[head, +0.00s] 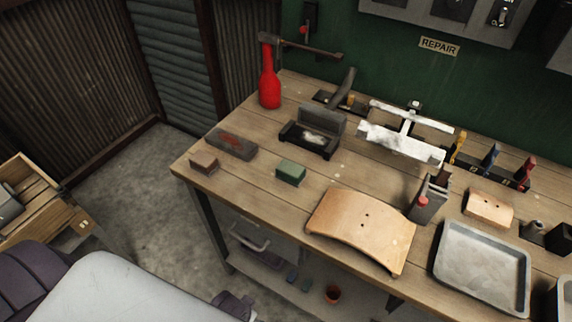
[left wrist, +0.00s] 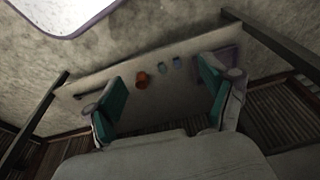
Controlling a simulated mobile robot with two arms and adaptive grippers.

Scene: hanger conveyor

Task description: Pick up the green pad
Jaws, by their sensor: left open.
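The green pad (head: 291,172) is a small dark green block lying flat on the wooden workbench (head: 258,205), near its front edge. Nothing touches it in the head view. My left gripper (left wrist: 158,82) shows in the left wrist view with its two teal-padded fingers spread apart and nothing between them. Beyond the fingers is the lower shelf (left wrist: 155,103), so the green pad is not in that view. I cannot clearly make out the left gripper in the head view. My right gripper is in neither view.
A brown block (head: 204,163) and a grey-red pad (head: 232,143) lie left of the green pad. A black open box (head: 322,126) stands behind it. A curved wooden board (head: 345,222) lies to its right. A red bottle (head: 269,84) stands at the back left.

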